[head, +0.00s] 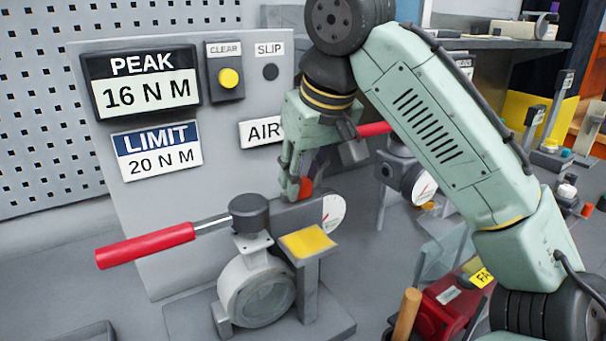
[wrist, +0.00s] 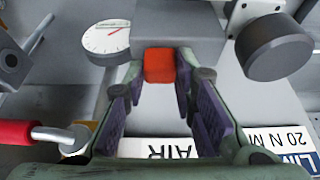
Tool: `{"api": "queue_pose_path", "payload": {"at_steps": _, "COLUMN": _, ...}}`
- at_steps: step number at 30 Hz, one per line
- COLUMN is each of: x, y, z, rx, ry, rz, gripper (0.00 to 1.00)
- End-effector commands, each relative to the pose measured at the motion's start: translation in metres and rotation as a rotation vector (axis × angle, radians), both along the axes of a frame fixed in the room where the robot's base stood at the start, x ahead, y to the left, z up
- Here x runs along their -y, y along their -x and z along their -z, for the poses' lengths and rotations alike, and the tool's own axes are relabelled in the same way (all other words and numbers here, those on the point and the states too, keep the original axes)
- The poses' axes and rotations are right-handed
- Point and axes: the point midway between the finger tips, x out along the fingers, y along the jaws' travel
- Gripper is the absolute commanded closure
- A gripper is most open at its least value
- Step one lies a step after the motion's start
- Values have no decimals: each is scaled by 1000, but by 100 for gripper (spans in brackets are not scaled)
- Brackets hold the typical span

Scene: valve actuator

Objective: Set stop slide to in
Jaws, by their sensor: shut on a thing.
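A small orange-red block (head: 306,188), which I take to be the stop slide's tab, sits at the grey housing (head: 290,212) behind the valve. It also shows in the wrist view (wrist: 159,65), against the edge of the grey housing (wrist: 178,28). My gripper (head: 298,186) reaches down from above, and its fingertips are shut on the block, one on each side. In the wrist view the fingers of my gripper (wrist: 161,78) flank the block closely. How far the slide is set in or out cannot be told; the housing hides the rest.
A red-handled lever (head: 145,245) extends left from the round cap (head: 249,213) above the valve body (head: 257,290). A yellow-topped bracket (head: 307,242) and a dial gauge (head: 333,213) stand close to my gripper. The sign panel (head: 225,130) rises behind.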

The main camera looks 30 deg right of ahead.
Motion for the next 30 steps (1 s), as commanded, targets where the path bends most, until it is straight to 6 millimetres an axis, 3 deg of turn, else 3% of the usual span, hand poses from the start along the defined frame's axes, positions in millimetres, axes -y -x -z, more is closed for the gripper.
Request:
{"api": "queue_pose_path", "payload": {"at_steps": 6, "x": 0, "y": 0, "z": 0, "rx": 0, "ry": 0, "rz": 0, "gripper": 100}}
{"api": "queue_pose_path", "payload": {"at_steps": 18, "x": -1, "y": 0, "z": 0, "rx": 0, "ry": 0, "rz": -1, "gripper": 100}}
{"api": "queue_pose_path", "payload": {"at_steps": 24, "x": -24, "y": -2, "z": 0, "rx": 0, "ry": 0, "rz": -5, "gripper": 100}}
{"api": "queue_pose_path", "payload": {"at_steps": 30, "x": -29, "y": -1, "z": 0, "rx": 0, "ry": 0, "rz": -1, "gripper": 100}}
